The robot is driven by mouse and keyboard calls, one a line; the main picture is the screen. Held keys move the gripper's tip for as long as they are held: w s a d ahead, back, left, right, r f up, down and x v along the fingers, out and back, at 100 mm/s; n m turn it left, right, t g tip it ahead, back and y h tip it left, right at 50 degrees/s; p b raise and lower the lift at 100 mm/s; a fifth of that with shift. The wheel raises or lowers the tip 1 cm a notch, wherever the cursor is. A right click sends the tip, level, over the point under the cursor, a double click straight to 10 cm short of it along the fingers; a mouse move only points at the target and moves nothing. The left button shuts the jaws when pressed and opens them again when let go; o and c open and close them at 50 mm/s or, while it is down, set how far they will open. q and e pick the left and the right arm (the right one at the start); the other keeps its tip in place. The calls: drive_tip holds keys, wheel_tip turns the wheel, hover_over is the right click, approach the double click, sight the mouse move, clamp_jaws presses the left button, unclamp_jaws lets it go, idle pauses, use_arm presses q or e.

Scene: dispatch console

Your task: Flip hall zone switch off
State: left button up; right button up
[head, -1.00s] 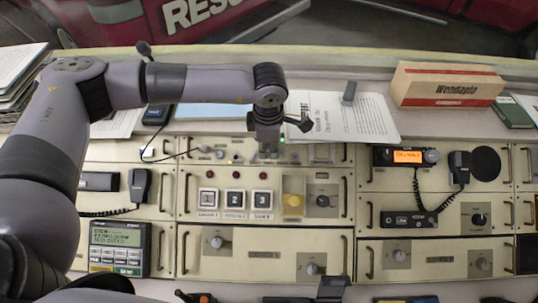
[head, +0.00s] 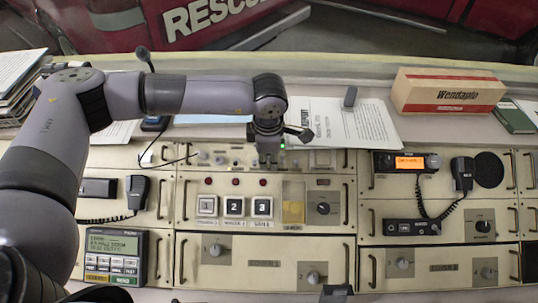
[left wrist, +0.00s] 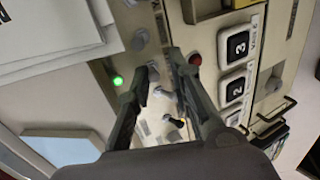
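A row of small metal toggle switches runs along the top panel of the console; one toggle (left wrist: 154,74) shows between my fingers in the left wrist view. I cannot read which one is labelled hall zone. My left gripper (head: 268,160) points down at this row in the head view and hides part of it. In the left wrist view the left gripper (left wrist: 157,75) has its two fingers apart on either side of the toggles, close to the panel. I cannot tell whether they touch. A green lamp (left wrist: 118,80) is lit beside the fingers.
Square buttons 1, 2 and 3 (head: 234,207) and a yellow button (head: 293,212) sit in front of the row. A radio handset (head: 462,173) is at right. Papers (head: 345,122) and a Wendaplo box (head: 448,92) lie on the shelf behind.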

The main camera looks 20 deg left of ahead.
use_arm(q)
drive_tip(key=shift+s+f, duration=0.3)
drive_tip(key=shift+d, duration=0.1)
drive_tip(key=shift+r, duration=0.2)
drive_tip(key=shift+s+d+r, duration=0.1)
drive_tip(key=shift+s+r, duration=0.2)
drive_tip(key=shift+r, duration=0.25)
drive_tip(key=shift+s+d+r+p, duration=0.1)
drive_tip(key=shift+s+r+p, duration=0.1)
drive_tip(key=shift+s+r, duration=0.35)
drive_tip(key=shift+s+d+r+p, duration=0.2)
drive_tip(key=shift+s+r, duration=0.1)
drive_tip(key=shift+r, duration=0.4)
drive_tip(key=shift+s+d+r+p, duration=0.1)
drive_tip(key=shift+s+r+p, duration=0.1)
drive_tip(key=shift+s+r, duration=0.35)
drive_tip(key=shift+w+a+r, duration=0.1)
drive_tip(key=shift+w, duration=0.05)
